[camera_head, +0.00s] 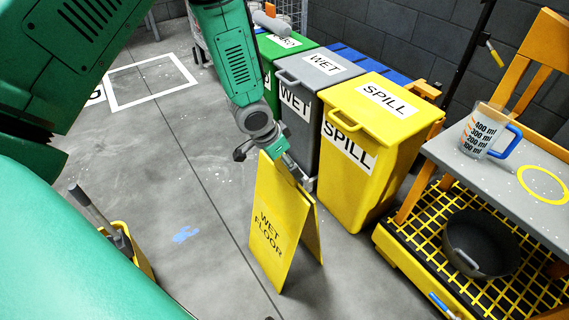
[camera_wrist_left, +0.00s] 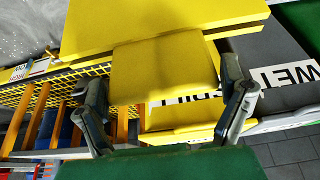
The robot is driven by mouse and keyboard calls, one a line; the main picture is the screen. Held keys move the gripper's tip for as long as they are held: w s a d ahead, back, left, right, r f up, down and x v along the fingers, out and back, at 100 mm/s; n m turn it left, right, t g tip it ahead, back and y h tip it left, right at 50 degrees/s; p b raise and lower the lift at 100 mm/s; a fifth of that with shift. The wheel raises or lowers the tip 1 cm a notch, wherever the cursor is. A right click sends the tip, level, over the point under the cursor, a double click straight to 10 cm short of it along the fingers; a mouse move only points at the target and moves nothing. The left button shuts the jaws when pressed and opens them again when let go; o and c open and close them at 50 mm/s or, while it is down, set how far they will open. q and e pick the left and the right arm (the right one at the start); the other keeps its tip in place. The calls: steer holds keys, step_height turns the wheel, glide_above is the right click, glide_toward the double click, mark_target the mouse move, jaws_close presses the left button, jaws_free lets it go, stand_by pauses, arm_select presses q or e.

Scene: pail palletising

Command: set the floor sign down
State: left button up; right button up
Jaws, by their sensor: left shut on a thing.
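The yellow floor sign (camera_head: 269,220), lettered "WET FLOOR", is upright with its two panels spread like an A. My left gripper (camera_head: 291,168) is shut on its top edge. In the left wrist view the yellow sign (camera_wrist_left: 165,70) sits between the two dark fingers of the left gripper (camera_wrist_left: 167,98). The sign's lower edge is close to the grey floor (camera_head: 190,215); I cannot tell whether it touches. My right gripper is not in view.
A yellow "SPILL" bin (camera_head: 370,175), a grey "WET" bin (camera_head: 302,135) and a green bin (camera_head: 284,46) stand behind the sign. Open floor lies left.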

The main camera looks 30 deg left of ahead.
arm_select(q)
steer(key=shift+r, duration=0.15)
steer(key=shift+w+a, duration=0.1)
steer(key=o, duration=1.4)
steer(key=shift+a, duration=0.15)
steer(key=shift+o, duration=0.2)
steer(key=shift+a+f, duration=0.1)
steer(key=shift+f, duration=0.1)
steer(key=shift+r, duration=0.1)
steer(key=shift+r, duration=0.3)
steer(key=p+v, duration=0.5)
steer(key=v, duration=0.6)
steer(key=s+d+f+n+g, duration=0.1)
steer(key=s+f, duration=0.4)
steer(key=s, duration=0.3)
steer(key=s+d+f+n+g+y, duration=0.1)
steer(key=s+d+f, duration=0.1)
steer(key=s+f, duration=0.3)
steer(key=s+d+f+n+g, duration=0.1)
steer(key=s+f, duration=0.4)
steer(key=s, duration=0.8)
steer(key=shift+d+f+n+g+y, duration=0.25)
steer(key=shift+d+n+y, duration=0.2)
steer(key=shift+d, duration=0.3)
